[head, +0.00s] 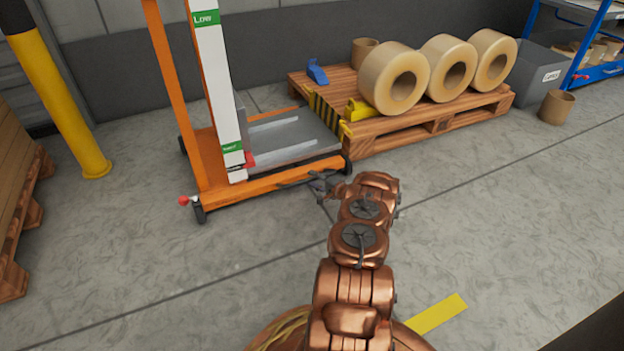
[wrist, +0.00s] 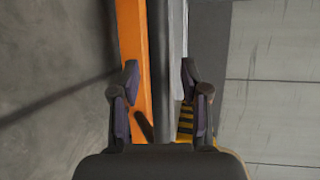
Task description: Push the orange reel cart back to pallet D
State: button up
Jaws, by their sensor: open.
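The orange reel cart (head: 262,187) stands upright on the floor at left centre in the head view, with an orange frame, a white mast and a grey platform. Its platform end is close to the wooden pallet (head: 430,126), which carries several large tan reels; no letter D is readable on it. My gripper (head: 322,184) is at the cart's near lower side, close to its pallet-end wheel. In the wrist view my gripper (wrist: 160,78) is open, with the orange rail (wrist: 132,40) and a grey edge seen between its fingers. Whether it touches the rail I cannot tell.
A yellow post (head: 62,100) stands left of the cart, and stacked wood on a pallet (head: 20,210) is at the left edge. A grey bin (head: 535,75), a cardboard core (head: 556,107) and a blue rack are at right. The floor in front is clear.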

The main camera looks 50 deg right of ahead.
jog(key=s+r, duration=0.2)
jog(key=s, duration=0.8)
jog(key=shift+s, duration=0.15)
